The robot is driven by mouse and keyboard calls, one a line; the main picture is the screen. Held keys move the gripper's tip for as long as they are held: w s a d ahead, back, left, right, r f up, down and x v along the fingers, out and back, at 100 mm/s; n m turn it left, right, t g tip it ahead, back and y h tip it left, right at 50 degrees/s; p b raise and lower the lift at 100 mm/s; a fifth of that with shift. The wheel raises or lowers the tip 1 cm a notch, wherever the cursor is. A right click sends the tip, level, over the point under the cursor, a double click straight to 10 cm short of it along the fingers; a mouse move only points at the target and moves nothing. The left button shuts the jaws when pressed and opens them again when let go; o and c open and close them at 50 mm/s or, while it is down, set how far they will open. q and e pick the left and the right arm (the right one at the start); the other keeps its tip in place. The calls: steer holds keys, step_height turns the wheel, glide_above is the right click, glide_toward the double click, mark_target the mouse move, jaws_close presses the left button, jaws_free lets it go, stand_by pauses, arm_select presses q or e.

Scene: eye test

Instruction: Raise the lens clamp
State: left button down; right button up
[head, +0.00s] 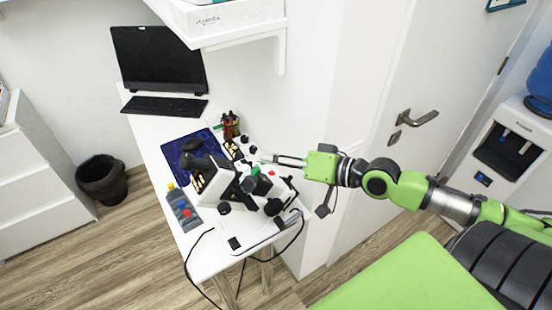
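A white and black eye-test device (218,186) stands on the white table, with dark knobs and small green and red parts on its near right side. I cannot pick out the lens clamp for certain among these small parts. My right gripper (272,158) reaches in from the right at the end of the green arm. Its fingers point left, close above or beside the back right part of the device. Whether they touch it, and how far apart they are, is too small to tell. My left gripper is not in view.
A white table (150,130) carries a black monitor (158,60), a keyboard (164,106), a blue mat (180,152), a pen cup (231,125) and grey bottles (183,208). A shelf (235,25) overhangs the back. Black cables hang off the front edge. A door is behind my arm.

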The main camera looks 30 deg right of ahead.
steer(key=shift+s+d+r, duration=0.2)
steer(key=shift+s+d, duration=0.05)
steer(key=shift+s, duration=0.25)
stand_by(0.3)
steer(key=s+a+f+n+g+h, duration=0.2)
steer(key=s+a+f+g, duration=0.1)
steer(key=s+f, duration=0.4)
steer(key=s+a+f+n+g+h, duration=0.1)
steer(key=s+a+f+n+g, duration=0.25)
steer(key=f, duration=0.55)
steer(key=s+f+g+h, duration=0.3)
steer(key=s+f+h, duration=0.1)
steer(key=s, duration=0.7)
step_height(320, 180, down, 28)
steer(key=s+f+b, duration=0.1)
steer(key=s+b, duration=0.1)
steer(key=b, duration=0.1)
steer(key=s+d+f+g+b, duration=0.2)
steer(key=s+d+f+b, duration=0.1)
steer(key=s+f, duration=1.4)
step_height(320, 180, down, 2)
steer(key=shift+s+d+f+h, duration=0.15)
steer(key=shift+s+f+h, duration=0.05)
steer(key=shift+h, duration=0.1)
